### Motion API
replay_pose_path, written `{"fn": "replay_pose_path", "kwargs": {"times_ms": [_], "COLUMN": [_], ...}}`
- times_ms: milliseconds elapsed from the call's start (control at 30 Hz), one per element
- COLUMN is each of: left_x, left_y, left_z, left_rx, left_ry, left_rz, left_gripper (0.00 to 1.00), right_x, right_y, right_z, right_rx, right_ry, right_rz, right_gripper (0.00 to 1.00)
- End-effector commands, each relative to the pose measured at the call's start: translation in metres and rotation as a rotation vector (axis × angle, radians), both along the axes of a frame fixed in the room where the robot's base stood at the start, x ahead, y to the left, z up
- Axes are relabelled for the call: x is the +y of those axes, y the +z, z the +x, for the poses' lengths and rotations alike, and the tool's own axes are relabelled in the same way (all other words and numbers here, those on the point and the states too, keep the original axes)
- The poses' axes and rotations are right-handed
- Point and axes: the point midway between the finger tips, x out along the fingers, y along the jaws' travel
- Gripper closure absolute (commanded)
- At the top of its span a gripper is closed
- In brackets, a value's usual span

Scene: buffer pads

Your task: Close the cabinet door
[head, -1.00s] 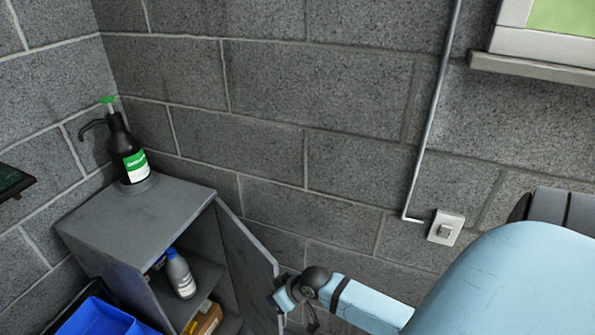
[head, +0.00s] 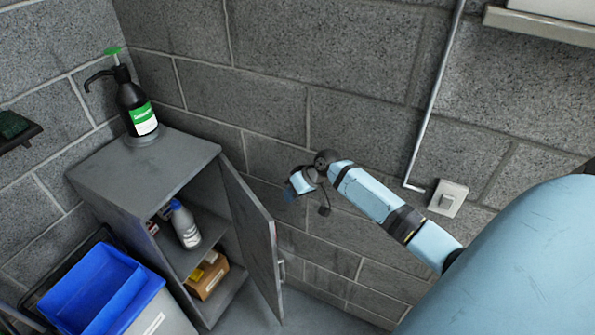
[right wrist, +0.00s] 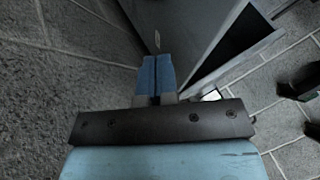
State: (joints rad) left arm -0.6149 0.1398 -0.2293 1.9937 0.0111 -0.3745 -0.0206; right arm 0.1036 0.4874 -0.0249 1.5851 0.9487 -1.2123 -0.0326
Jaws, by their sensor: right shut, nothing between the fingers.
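The grey cabinet (head: 150,165) stands in the corner with its door (head: 255,238) swung wide open to the right. A small metal handle (head: 282,270) shows on the door's outer side. My right gripper (head: 291,194) is on the wall side of the door, to the right of its upper part, with a gap in the picture. In the right wrist view its blue fingers (right wrist: 157,72) are together and empty, pointing along the grey door (right wrist: 185,25). Contact with the door cannot be told. My left gripper is not in view.
A black pump bottle (head: 137,105) stands on the cabinet top. Inside are a grey bottle (head: 185,225) and a cardboard box (head: 208,277). A blue bin (head: 100,290) stands in front at the left. The block wall (head: 340,120) is close behind my arm.

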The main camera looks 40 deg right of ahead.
Motion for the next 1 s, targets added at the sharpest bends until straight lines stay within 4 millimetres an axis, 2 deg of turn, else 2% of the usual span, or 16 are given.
{"fn": "replay_pose_path", "kwargs": {"times_ms": [200, 333, 500, 1000], "left_x": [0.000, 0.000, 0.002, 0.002], "left_y": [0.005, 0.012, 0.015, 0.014], "left_z": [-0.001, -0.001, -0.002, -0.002], "left_rx": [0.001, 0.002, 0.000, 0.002], "left_ry": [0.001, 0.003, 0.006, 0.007], "left_rz": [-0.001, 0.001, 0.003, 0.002], "left_gripper": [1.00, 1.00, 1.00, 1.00], "right_x": [0.022, 0.042, 0.055, 0.059], "right_y": [-0.033, -0.030, -0.032, -0.033], "right_z": [0.019, 0.020, 0.021, 0.023], "right_rx": [0.001, -0.001, 0.000, -0.002], "right_ry": [0.000, 0.001, 0.000, -0.002], "right_rz": [0.002, 0.001, -0.001, -0.002], "right_gripper": [1.00, 1.00, 1.00, 1.00]}}
